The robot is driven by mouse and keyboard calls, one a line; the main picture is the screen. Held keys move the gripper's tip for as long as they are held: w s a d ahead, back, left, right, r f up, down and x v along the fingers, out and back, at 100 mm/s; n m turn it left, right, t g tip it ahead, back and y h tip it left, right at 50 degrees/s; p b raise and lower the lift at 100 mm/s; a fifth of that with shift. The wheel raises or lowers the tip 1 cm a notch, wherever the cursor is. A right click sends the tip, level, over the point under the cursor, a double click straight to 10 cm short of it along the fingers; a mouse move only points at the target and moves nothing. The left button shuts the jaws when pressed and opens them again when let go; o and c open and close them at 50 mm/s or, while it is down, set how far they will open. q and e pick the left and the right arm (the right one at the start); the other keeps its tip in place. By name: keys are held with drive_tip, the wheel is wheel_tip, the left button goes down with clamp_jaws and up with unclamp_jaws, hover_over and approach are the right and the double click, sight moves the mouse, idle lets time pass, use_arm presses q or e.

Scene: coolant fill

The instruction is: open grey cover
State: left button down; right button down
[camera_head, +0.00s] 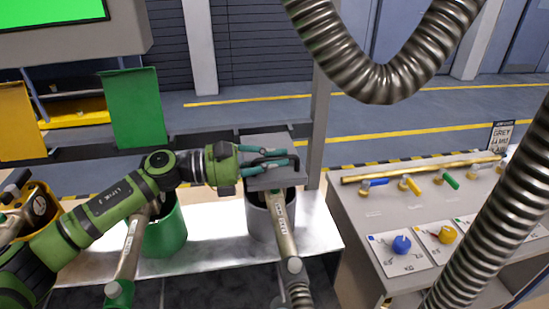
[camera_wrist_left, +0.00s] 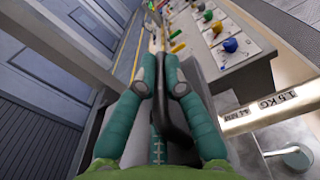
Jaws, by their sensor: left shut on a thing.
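The grey cover (camera_head: 277,181) is a flat grey plate above the grey pot (camera_head: 258,222). It sits above the pot's rim, with a dark gap showing below its front edge, so it looks partly raised. My left gripper (camera_head: 292,161) reaches in from the left and is shut on the cover's dark handle. In the left wrist view, the green fingers (camera_wrist_left: 160,80) close around a dark curved handle (camera_wrist_left: 174,105), with the grey plate behind. The fingers hide part of the cover. My right gripper is not in view.
The green pot (camera_head: 165,232) and its upright green cover (camera_head: 133,108) stand to the left, with a yellow cover (camera_head: 16,120) farther left. A grey post (camera_head: 318,130) rises right behind the pot. A gauge nozzle (camera_head: 281,225) stands before it. A valve console (camera_head: 365,215) is at right.

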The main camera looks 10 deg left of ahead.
use_arm(q)
drive_tip(key=shift+w+r+n, duration=0.1)
drive_tip(key=shift+r+n, duration=0.2)
drive_tip(key=shift+r, duration=0.25)
drive_tip(key=w+a+r+n+p, duration=0.1)
drive_tip(key=w+r+n, duration=0.3)
drive_tip(key=r, duration=0.3)
drive_tip(key=shift+w+a+r+n, duration=0.3)
drive_tip(key=shift+w+n, duration=0.1)
drive_tip(key=shift+n, duration=0.1)
drive_tip(key=c, duration=1.3)
unclamp_jaws()
drive_tip(key=v, duration=1.2)
